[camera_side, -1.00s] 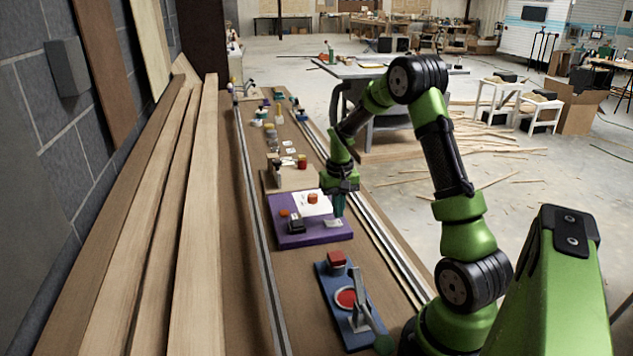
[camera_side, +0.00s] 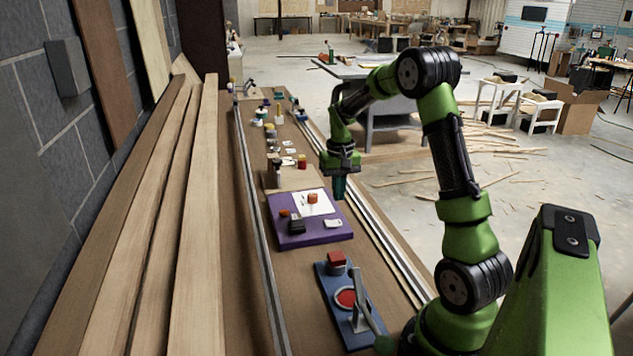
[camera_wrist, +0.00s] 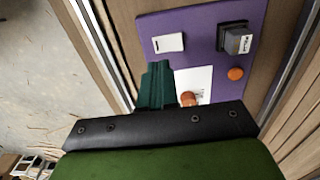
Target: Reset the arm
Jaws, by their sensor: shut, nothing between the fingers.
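My green arm reaches over the bench from the right in the side view. My gripper (camera_side: 339,188) points down and is shut and empty, in the air above the right far edge of the purple board. Its dark green fingers also show in the wrist view (camera_wrist: 157,85). The purple board (camera_side: 290,236) carries a white sheet (camera_side: 303,203) with an orange knob-like piece (camera_side: 313,198) on it. A small orange disc (camera_wrist: 235,73), a black box (camera_wrist: 236,38) and a white rectangular piece (camera_wrist: 168,43) also lie on the board.
A blue board (camera_side: 329,300) with a red block (camera_side: 337,259) and a lever press (camera_side: 360,315) lies nearer the camera. A tan board (camera_side: 292,178) and several small items lie farther back. Metal rails (camera_side: 372,243) run along the bench. Long planks (camera_side: 193,200) lie at left.

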